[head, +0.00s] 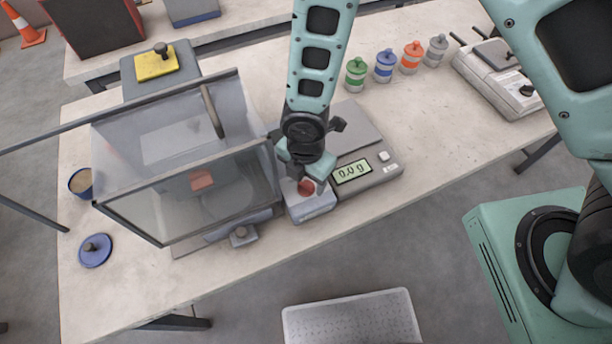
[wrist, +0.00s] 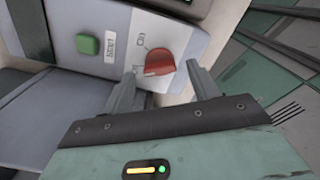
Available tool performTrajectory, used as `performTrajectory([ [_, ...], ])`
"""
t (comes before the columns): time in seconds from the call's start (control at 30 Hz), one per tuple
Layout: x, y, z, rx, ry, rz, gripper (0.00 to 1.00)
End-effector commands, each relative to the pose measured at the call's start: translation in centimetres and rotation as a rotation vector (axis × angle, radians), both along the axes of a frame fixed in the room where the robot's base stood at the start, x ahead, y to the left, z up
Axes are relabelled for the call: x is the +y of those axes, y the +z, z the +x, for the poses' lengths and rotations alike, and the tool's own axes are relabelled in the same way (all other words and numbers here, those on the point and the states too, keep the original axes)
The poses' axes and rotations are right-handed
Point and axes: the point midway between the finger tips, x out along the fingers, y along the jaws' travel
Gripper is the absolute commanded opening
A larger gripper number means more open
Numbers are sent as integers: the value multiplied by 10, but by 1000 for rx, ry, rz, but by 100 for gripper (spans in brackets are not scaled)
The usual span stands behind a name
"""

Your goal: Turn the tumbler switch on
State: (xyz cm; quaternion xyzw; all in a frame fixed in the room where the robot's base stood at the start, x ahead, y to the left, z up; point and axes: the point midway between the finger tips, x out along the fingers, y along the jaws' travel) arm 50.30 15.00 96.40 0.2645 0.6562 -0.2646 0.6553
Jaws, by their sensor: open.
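The tumbler switch appears to be a red rotary knob (wrist: 160,62) on the sloped face of a grey control box (wrist: 205,40). A mark reading like "On" is printed just above the knob in the wrist view. My gripper (wrist: 161,70) is open, with one finger on each side of the knob; I cannot tell whether they touch it. A green button (wrist: 88,45) and a small label sit left of the knob. In the head view, my gripper (head: 306,181) points down at the red knob (head: 306,188) on the box (head: 314,208) at the table's front.
A clear-walled enclosure (head: 140,200) stands close on the left. A scale (head: 385,180) reading 0.0 g is close on the right. Several coloured jars (head: 385,65) stand behind right. A blue lid (head: 95,250) lies front left. A pale tray (head: 352,318) is below the table edge.

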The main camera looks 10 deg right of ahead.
Motion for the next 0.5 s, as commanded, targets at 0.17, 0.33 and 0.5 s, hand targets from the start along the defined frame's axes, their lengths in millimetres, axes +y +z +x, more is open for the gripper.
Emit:
performTrajectory([
  [0.17, 0, -10, 0, -1, 1, 0, 60],
  [0.33, 0, -12, 0, -1, 0, 0, 60],
  [0.5, 0, -12, 0, -1, 0, 0, 49],
])
